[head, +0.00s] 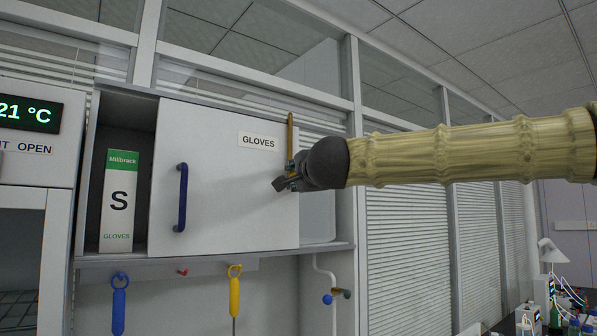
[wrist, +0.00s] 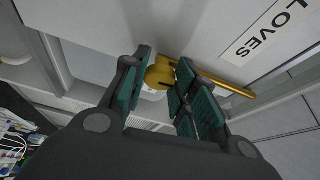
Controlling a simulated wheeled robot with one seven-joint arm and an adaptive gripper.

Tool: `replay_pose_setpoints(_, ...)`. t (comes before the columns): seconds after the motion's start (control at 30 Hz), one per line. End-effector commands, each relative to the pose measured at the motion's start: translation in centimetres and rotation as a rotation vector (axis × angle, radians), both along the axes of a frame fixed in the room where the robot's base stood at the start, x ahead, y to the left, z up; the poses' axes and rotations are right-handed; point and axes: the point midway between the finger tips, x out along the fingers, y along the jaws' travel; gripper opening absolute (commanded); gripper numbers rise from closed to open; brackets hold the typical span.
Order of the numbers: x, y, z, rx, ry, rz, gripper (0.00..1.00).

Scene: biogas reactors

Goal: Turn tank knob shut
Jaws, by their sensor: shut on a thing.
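A brass-coloured piece with a rounded yellow end (wrist: 158,77) and a long bar (wrist: 225,85) shows at the edge of the white panel labelled GLOVES. In the head view its bar (head: 290,132) stands upright at the panel's right edge. My gripper (wrist: 160,82) has its green-padded fingers on both sides of the rounded end and is shut on it. In the head view my gripper (head: 285,182) is side-on, and its fingers hide the lower part of the brass piece. I cannot make out a tank in either view.
The white GLOVES panel (head: 225,205) has a blue handle (head: 181,197). A glove box (head: 118,195) stands in the open compartment on the left. Blue (head: 118,305) and yellow (head: 235,285) tools hang below. A white pipe with a blue knob (head: 328,299) runs below the cabinet.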

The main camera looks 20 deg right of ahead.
Motion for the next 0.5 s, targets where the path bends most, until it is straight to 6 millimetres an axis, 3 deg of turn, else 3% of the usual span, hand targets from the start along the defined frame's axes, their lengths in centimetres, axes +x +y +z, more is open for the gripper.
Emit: replay_pose_setpoints(0.5,0.03,-0.04,0.04,0.126,0.046,-0.001,0.04)
